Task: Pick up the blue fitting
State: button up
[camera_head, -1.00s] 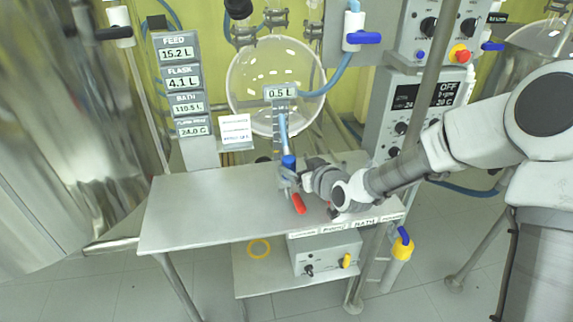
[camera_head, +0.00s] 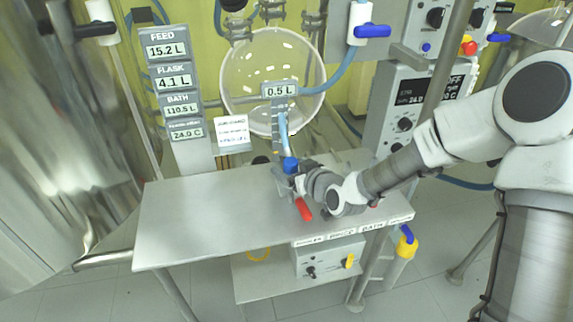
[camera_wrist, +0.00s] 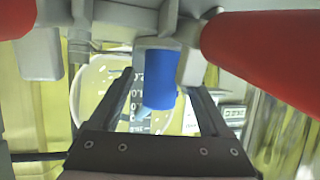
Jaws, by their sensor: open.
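The blue fitting (camera_head: 290,165) is a small blue cylinder at the lower end of a clear tube below the 0.5 L display, above the metal table (camera_head: 200,215). My gripper (camera_head: 288,181) is right by it, just below in the head view, with its jaws hard to make out there. In the wrist view the blue fitting (camera_wrist: 160,78) appears between the two dark, spread fingers of my gripper (camera_wrist: 166,84), with a gap on each side. A pale blue tip shows at its lower end. Contact with the fingers is not visible.
A red handle (camera_head: 304,208) hangs beside my gripper; large red parts flank the wrist view (camera_wrist: 265,55). A round glass flask (camera_head: 262,60) stands behind. A display column (camera_head: 170,85) is left, a control box (camera_head: 405,105) right. The table's left half is clear.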

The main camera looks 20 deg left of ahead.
jog(key=shift+w+a+f, duration=0.1)
jog(key=shift+a, duration=0.05)
grip_shut()
dwell(0.4)
